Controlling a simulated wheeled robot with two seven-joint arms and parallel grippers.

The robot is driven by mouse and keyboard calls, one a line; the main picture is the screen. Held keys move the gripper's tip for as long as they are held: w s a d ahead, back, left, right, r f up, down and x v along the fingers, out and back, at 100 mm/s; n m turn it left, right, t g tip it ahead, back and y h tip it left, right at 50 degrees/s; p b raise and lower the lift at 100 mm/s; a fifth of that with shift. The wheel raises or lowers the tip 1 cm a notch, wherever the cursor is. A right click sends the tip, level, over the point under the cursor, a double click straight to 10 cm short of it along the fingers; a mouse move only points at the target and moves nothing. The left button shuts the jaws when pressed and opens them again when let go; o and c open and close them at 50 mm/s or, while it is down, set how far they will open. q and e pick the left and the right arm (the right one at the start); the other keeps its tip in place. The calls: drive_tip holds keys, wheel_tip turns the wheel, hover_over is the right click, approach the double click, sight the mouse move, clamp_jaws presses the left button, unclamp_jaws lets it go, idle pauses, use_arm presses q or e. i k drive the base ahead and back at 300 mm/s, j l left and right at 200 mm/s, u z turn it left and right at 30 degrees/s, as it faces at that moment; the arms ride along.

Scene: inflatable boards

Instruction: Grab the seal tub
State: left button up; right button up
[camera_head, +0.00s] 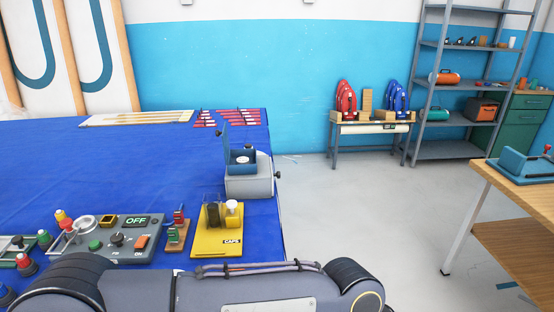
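A yellow tray (215,242) marked "CAPS" sits near the right edge of the blue table. It bears a dark, partly see-through container (212,214) at left and a small tub with a white top (232,208) at right. Both stand upright. No label reading "seal" is legible, so I cannot tell which one is the seal tub. One of my arms crosses the bottom of the view in front of the tray. Neither gripper is in view.
A control panel (110,246) marked "OFF" and a small wooden stand (178,236) lie left of the tray. A grey machine with a blue top (249,180) stands behind it. Red strips (236,119) lie at the back. A wooden bench (530,196) stands at right; open floor lies between.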

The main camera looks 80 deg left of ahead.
sight(241, 160)
drive_tip(key=i+u, duration=0.35)
drive_tip(key=i, duration=0.15)
drive_tip(key=i+l+u, duration=0.15)
drive_tip(key=i+u, duration=0.2)
drive_tip(key=i+j+u, duration=0.2)
drive_tip(key=i+u, duration=0.15)
drive_tip(key=u, duration=0.15)
drive_tip(key=i+j+u, duration=0.1)
drive_tip(key=i+u, duration=0.6)
drive_tip(key=u, duration=0.25)
drive_tip(key=i+l+u, duration=0.2)
drive_tip(key=i+u, duration=0.25)
drive_tip(key=i+j+u, duration=0.1)
drive_tip(key=i+u, duration=0.15)
drive_tip(key=u, duration=0.15)
drive_tip(key=i+u, duration=0.3)
drive_tip(key=u, duration=0.15)
drive_tip(key=i+l+u, duration=0.1)
drive_tip(key=i+u, duration=0.15)
drive_tip(key=u, duration=0.15)
drive_tip(key=i+l+u, duration=0.15)
drive_tip(key=u, duration=0.3)
drive_tip(key=i, duration=0.1)
